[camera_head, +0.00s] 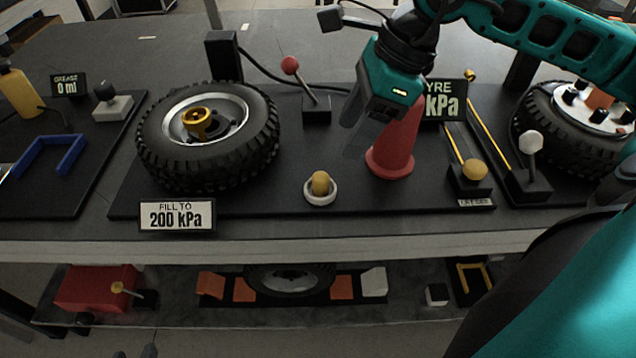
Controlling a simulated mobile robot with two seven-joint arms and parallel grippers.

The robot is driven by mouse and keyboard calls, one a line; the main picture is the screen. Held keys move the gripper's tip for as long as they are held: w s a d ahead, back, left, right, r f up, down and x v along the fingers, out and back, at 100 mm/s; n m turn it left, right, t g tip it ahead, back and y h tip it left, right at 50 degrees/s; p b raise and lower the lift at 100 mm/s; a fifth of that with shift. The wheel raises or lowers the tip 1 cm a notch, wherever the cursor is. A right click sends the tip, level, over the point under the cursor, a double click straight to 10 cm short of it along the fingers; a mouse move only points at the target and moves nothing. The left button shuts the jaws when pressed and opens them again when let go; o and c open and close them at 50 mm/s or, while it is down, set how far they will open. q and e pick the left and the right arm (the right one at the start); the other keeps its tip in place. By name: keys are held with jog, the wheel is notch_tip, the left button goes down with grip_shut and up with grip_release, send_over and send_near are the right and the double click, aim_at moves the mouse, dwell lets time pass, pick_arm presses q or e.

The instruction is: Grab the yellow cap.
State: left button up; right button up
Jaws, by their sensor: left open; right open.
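A small rounded yellow cap (320,183) stands upright in a white ring-shaped holder (308,195) on the black board, at the front middle of the bench. My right gripper (352,130) reaches in from the upper right. Its jaws are open and empty, pointing down and left, above and slightly right of the cap and apart from it. The gripper overlaps the red cone (394,150) in the picture. Two dark tips at the bottom edge appear to be my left gripper (134,352), low and left, far from the cap; the rest of it is out of frame.
A tyre (255,125) with a gold hub piece (197,122) lies left of the cap. A red-knob lever (315,105) stands behind it. Yellow-knob (474,169) and white-knob (532,142) levers stand right. A sign (177,216) is at the front edge.

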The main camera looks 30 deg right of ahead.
aim_at(321, 175)
jog(key=b+x, duration=0.1)
jog(key=x, duration=0.8)
jog(key=shift+w+a+f, duration=0.2)
jog(key=shift+a+f, duration=0.05)
jog(key=shift+f, duration=0.05)
pick_arm(q)
jog(key=shift+s+f, duration=0.2)
jog(key=shift+f, duration=0.65)
jog(key=shift+w, duration=0.1)
pick_arm(e)
grip_shut()
jog(key=shift+r, duration=0.15)
